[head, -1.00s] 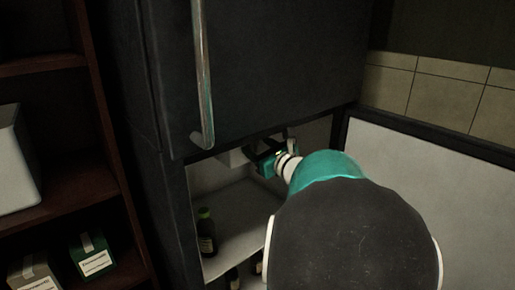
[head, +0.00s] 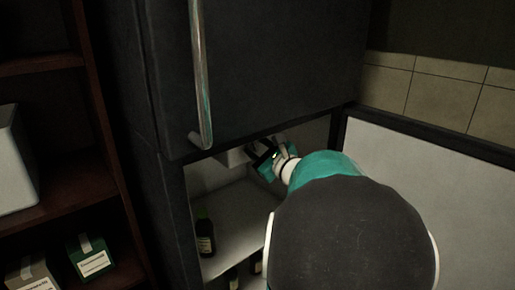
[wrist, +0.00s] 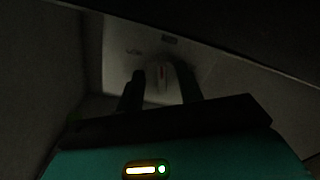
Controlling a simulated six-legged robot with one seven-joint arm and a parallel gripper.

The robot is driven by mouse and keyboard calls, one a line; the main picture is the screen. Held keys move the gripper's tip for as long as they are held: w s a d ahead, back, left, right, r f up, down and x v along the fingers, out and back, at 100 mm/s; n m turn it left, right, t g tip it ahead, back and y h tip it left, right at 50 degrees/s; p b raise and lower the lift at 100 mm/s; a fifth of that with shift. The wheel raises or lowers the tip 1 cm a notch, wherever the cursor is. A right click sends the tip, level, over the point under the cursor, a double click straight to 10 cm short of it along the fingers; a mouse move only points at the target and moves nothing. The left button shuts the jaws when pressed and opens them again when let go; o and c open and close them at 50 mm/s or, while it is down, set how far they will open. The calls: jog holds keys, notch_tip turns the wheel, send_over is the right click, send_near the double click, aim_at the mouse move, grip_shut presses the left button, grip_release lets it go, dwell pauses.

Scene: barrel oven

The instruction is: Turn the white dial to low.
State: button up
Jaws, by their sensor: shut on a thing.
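Small dark labels on the panel are too dim to read. My gripper (wrist: 160,82) has one finger on each side of the dial and is shut on it. In the head view my gripper (head: 262,156) is inside the fridge, near the top, by the white control box (head: 235,157). The dial is hidden in that view.
The upper dark door (head: 265,70) with its metal handle (head: 203,75) hangs just above my arm. The lower door (head: 430,185) stands open on the right. A dark bottle (head: 205,235) stands on the white shelf (head: 245,218) below my gripper.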

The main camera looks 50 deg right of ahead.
jog(key=n, duration=0.4)
jog(key=shift+f+n+t, duration=0.1)
jog(key=shift+n+t, duration=0.2)
jog(key=shift+n, duration=0.1)
jog(key=n, duration=0.5)
jog(key=shift+n+y, duration=0.4)
jog(key=shift+d, duration=0.1)
jog(key=o, duration=1)
jog(key=shift+s, duration=0.1)
jog(key=shift+s+a+f, duration=0.2)
jog(key=shift+s+a, duration=0.15)
jog(key=shift+s, duration=1.9)
jog(key=shift+s+a+f, duration=0.15)
jog(key=shift+s+a, duration=0.15)
jog(key=shift+s, duration=1.95)
jog(key=shift+s+a+f, duration=0.2)
jog(key=shift+s+a, duration=0.15)
jog(key=shift+s, duration=1.9)
